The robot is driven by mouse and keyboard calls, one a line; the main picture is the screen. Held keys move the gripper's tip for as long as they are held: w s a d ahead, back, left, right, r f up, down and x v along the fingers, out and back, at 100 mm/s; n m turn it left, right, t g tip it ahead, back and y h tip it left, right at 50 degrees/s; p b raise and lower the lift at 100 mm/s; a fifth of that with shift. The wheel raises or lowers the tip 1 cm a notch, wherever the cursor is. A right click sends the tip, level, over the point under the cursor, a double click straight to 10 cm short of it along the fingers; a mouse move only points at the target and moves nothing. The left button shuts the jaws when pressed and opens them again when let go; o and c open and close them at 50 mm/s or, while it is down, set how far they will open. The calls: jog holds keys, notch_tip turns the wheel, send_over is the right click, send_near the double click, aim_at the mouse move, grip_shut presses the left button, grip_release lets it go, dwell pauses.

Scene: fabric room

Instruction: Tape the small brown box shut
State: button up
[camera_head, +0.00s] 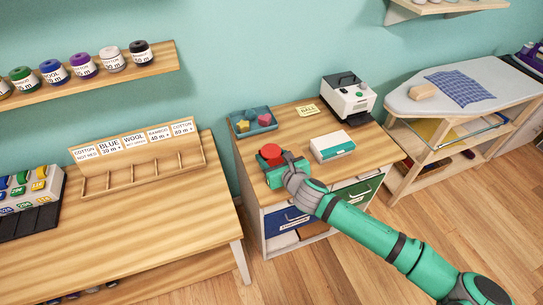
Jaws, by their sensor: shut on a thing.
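My gripper (282,170) is over the front left of the small wooden cabinet top. It is shut on a red rounded thing (270,153), possibly a tape holder; the gripper hides part of it. Whether the red thing touches the cabinet top is unclear. A small tan-brown block (422,90), which may be the small brown box, lies on the ironing board at the right, far from my gripper. I cannot make out any flaps or tape on it.
The cabinet top (373,145) also holds a white-and-teal box (332,145), a teal tray (240,132), a yellow note (306,110) and a white machine (349,101). A blue checked cloth (462,88) lies beside the tan block. A wooden table (130,225) with a labelled rack stands left.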

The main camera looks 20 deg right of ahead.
jog(key=shift+f, duration=0.6)
dwell(2.5)
jog(key=shift+d+r, duration=0.1)
dwell(1.5)
jog(key=shift+d, duration=1)
jog(key=shift+w+d, duration=0.1)
jog(key=shift+d, duration=0.05)
jog(key=shift+w+d, duration=0.15)
jog(key=shift+d, duration=0.1)
jog(key=shift+s+d, duration=0.2)
jog(key=shift+d, duration=0.65)
jog(key=shift+w+a, duration=0.15)
jog(key=shift+a, duration=0.3)
jog(key=shift+d, duration=0.1)
